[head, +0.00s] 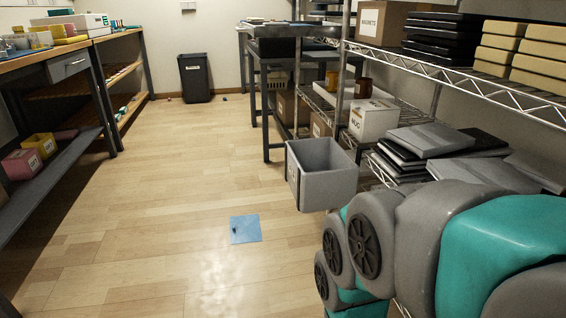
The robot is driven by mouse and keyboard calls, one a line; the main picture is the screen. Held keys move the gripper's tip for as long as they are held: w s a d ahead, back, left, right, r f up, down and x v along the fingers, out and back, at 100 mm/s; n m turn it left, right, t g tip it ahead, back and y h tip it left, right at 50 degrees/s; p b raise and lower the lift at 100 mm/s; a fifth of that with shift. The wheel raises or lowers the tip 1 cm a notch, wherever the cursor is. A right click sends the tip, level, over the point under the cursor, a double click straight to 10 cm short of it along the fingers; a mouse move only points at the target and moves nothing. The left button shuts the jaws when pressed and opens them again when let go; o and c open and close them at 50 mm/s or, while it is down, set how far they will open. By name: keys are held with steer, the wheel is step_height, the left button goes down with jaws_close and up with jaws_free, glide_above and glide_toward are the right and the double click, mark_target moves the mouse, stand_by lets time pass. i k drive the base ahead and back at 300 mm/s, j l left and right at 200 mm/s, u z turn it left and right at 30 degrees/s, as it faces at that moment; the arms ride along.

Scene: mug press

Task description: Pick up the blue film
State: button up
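The blue film (247,230) lies flat on the wooden floor, a little below the middle of the head view. It is a small, roughly square light-blue sheet with a small dark mark near its left edge. Nothing covers it. My arm shows large in grey and teal at the lower right, to the right of the film and apart from it. My gripper's fingers do not show in this view.
A grey open bin (322,185) is beside the wire shelving (470,82), right of the film. A black waste bin (195,78) stands at the far wall. A workbench (70,66) runs along the left. The floor (150,215) between is largely clear.

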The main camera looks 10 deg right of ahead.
mark_target(243, 229)
steer(key=i+j, duration=0.25)
steer(key=i, duration=0.2)
steer(key=i+j, duration=0.25)
steer(key=i, duration=0.2)
steer(key=i+j, duration=0.2)
steer(key=i, duration=0.25)
